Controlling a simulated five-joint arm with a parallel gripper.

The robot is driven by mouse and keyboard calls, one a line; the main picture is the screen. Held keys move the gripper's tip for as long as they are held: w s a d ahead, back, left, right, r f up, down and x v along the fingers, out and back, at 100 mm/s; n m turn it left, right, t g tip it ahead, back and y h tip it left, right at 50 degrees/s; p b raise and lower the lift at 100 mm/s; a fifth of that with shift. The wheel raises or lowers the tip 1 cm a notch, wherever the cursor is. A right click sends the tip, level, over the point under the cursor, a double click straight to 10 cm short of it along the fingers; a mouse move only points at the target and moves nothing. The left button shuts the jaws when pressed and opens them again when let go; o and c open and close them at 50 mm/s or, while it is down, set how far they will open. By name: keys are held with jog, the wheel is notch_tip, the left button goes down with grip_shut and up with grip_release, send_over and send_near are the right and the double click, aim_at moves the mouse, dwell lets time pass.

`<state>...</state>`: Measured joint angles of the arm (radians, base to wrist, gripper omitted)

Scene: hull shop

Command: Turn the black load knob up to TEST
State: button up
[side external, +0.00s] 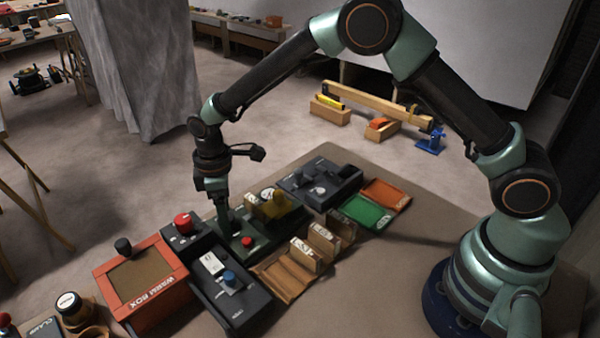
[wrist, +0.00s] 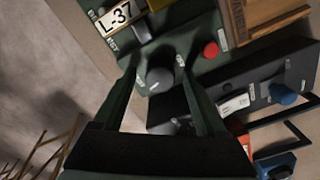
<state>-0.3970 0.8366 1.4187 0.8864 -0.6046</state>
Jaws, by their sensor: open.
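The black load knob (wrist: 160,79) shows in the wrist view as a dark round knob on a green panel (wrist: 196,38). Small pale labels sit beside it, too small to read. My gripper (wrist: 157,68) is open, with one finger on each side of the knob. I cannot tell whether either finger touches it. In the side view my gripper (side external: 224,230) points down over the green panel (side external: 240,252), and its fingers hide the knob. A red button (wrist: 211,49) is on the same panel, to the right of the knob.
A yellow part with an L-37 plate (wrist: 116,14) stands close by the knob. A dark box with a blue knob (side external: 229,278), an orange warm box (side external: 143,286) and wooden card trays (side external: 286,277) crowd the panel. Bare tabletop (side external: 385,265) lies toward my base.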

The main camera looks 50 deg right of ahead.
grip_shut()
jog(key=shift+m, duration=1.3)
grip_release()
jog(key=shift+r, duration=0.15)
notch_tip(320, 180, up, 12)
